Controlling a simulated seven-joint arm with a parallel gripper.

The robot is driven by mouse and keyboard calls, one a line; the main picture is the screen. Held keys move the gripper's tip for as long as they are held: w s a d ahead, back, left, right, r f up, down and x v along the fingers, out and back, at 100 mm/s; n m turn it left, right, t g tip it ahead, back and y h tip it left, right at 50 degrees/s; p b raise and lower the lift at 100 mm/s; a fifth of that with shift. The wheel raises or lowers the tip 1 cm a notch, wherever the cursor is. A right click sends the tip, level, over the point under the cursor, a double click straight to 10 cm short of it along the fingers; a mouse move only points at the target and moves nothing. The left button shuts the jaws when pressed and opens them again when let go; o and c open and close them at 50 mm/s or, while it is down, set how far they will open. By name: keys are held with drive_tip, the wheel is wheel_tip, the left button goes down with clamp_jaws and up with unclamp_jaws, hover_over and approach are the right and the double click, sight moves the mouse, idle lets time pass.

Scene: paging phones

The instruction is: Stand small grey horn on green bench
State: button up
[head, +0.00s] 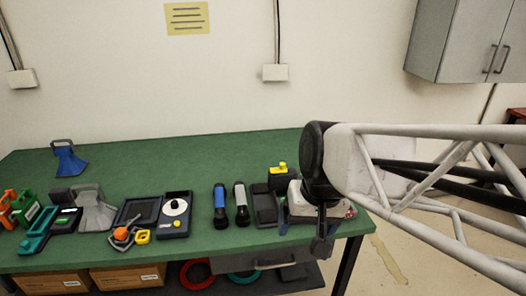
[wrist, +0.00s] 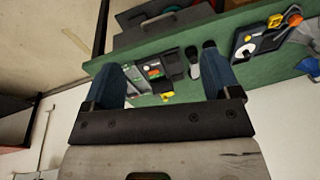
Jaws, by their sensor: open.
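A grey horn (head: 96,212) with a flared end and a handle is on the left part of the green bench (head: 130,165), among other items. I cannot tell whether it stands or lies. My gripper (head: 320,250) is at the right end of the bench, far to the right of the horn, pointing down near the front edge. In the wrist view my gripper (wrist: 164,78) shows two blue fingers spread apart with nothing between them.
A blue horn (head: 67,160) stands at the back left. A dark tray (head: 138,212), a dial box (head: 176,214), a blue torch (head: 220,203) and a grey torch (head: 240,203) fill the front. The back middle of the bench is clear. Cardboard boxes (head: 128,277) sit below.

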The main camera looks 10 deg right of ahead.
drive_tip(key=shift+n+t+h, duration=0.3)
drive_tip(key=shift+n+h, duration=0.2)
drive_tip(key=shift+h, duration=0.3)
drive_tip(key=s+d, duration=0.1)
drive_tip(key=s, duration=0.1)
drive_tip(key=s+d, duration=0.2)
drive_tip(key=shift+d+f, duration=0.2)
idle(0.4)
